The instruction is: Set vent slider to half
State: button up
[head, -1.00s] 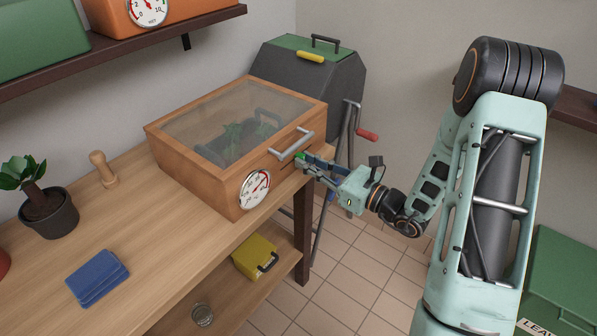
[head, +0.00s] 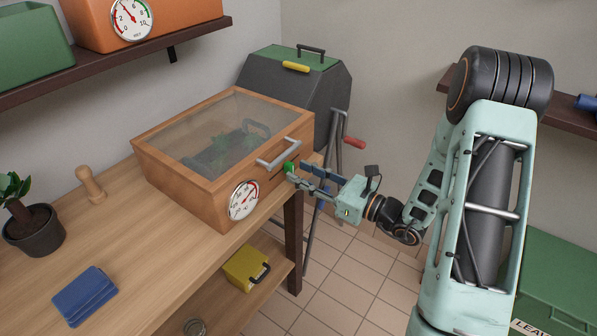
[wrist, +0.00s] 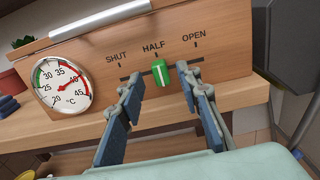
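The vent slider has a green knob (wrist: 161,73) on a dark slot in the wooden front panel of a glass-lidded box (head: 178,184). In the wrist view the knob sits just below the HALF mark, between SHUT at left and OPEN at right. The knob also shows in the head view (head: 290,167). My gripper (wrist: 163,88) is open, with its two fingers well apart on either side of the knob and short of it. Nothing is between the fingers, and they appear clear of the knob. The gripper also shows in the head view (head: 297,173).
A round thermometer dial (wrist: 61,84) is left of the slider, and a metal bar handle (head: 279,152) is above it on the lid. A dark grill with a red crank (head: 354,142) stands behind. The tiled floor in front of the bench is open.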

jog(key=v, duration=1)
jog(key=shift+s+d, duration=0.1)
jog(key=shift+s, duration=0.05)
